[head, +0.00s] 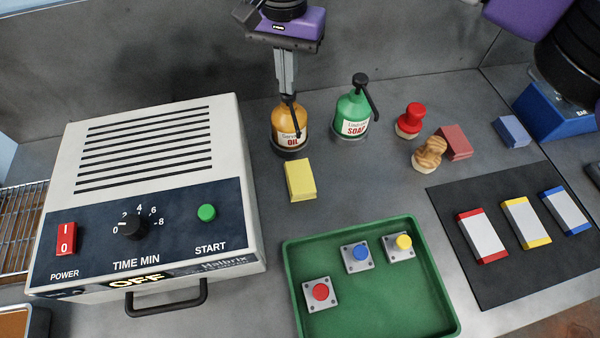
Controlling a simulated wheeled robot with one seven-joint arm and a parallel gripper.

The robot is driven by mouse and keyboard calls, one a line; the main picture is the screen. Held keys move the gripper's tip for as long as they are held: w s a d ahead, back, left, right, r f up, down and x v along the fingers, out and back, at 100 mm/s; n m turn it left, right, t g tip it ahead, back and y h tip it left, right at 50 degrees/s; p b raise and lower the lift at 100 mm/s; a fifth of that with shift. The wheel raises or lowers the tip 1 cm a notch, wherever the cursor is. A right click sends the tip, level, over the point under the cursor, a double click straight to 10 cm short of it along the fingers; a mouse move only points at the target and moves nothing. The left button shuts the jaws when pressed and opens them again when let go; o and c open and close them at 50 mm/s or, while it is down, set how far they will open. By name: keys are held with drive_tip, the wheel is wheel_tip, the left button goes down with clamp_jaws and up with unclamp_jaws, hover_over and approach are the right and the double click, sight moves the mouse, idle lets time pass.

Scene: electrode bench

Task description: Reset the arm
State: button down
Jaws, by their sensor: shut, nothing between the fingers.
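My gripper (285,88) shows at the top middle of the head view, below a purple wrist part. Its fingers point down and are shut with nothing between them. The fingertips are just above or in front of the orange oil bottle (288,116) in the picture; I cannot tell whether they touch it. The green soap bottle (351,112) stands upright to the right of the gripper. A yellow block (300,180) lies on the bench below the oil bottle.
A white timer machine (150,140) stands at the left. A green tray (385,290) holds red, blue and yellow button plates. A dark mat (505,275) carries three coloured-edged cards. Stamps (430,152), blocks and a blue scale (550,112) are at the right.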

drive_tip(key=shift+r+p, duration=0.75)
drive_tip(key=shift+r, duration=0.55)
wheel_tip(320, 180, up, 6)
drive_tip(key=p, duration=0.4)
idle(0.5)
